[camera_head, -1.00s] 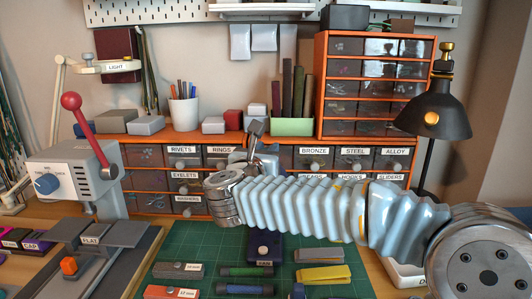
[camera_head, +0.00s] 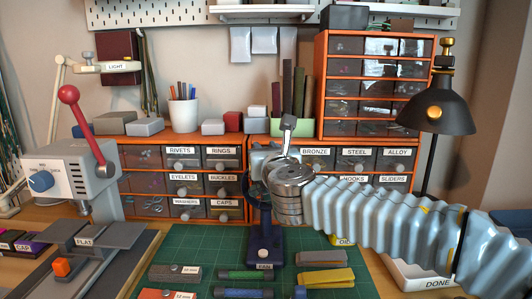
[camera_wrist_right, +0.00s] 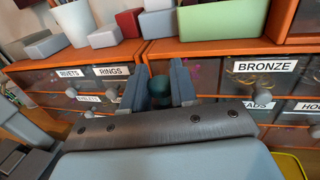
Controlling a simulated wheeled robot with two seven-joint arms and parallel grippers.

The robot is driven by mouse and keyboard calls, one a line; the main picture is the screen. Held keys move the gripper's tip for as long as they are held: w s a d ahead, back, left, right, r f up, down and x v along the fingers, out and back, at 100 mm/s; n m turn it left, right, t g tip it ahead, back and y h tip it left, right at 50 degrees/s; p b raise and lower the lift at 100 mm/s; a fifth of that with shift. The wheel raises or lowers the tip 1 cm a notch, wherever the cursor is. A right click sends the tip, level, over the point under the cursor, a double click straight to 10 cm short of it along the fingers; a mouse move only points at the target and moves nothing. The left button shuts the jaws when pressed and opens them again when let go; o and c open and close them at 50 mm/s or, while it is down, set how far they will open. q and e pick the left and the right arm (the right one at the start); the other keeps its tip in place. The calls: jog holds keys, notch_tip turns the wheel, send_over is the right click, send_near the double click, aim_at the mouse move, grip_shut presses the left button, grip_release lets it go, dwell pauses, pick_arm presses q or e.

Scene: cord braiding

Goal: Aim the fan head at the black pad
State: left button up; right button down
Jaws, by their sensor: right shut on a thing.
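The fan (camera_head: 264,240) is dark blue, with a labelled base, and stands upright at the back of the green mat. Its head (camera_head: 254,192) is partly hidden behind my right wrist. In the right wrist view a dark teal round part of the head (camera_wrist_right: 160,92) sits between the two grey fingers of my right gripper (camera_wrist_right: 159,84), which is shut on it. My right arm reaches in from the right in the head view, and the fingers are mostly hidden there. I cannot pick out the black pad with certainty. My left gripper is not in view.
A grey press with a red-knobbed lever (camera_head: 78,165) stands at left, beside a dark platform labelled FLAT. Labelled drawers (camera_head: 190,180) line the back. Several small tools lie on the green mat (camera_head: 190,245). A black lamp (camera_head: 437,110) stands at right.

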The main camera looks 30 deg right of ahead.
jog(key=shift+r, duration=0.3)
jog(key=c, duration=1)
grip_release()
jog(key=shift+f, duration=0.15)
jog(key=v, duration=1.4)
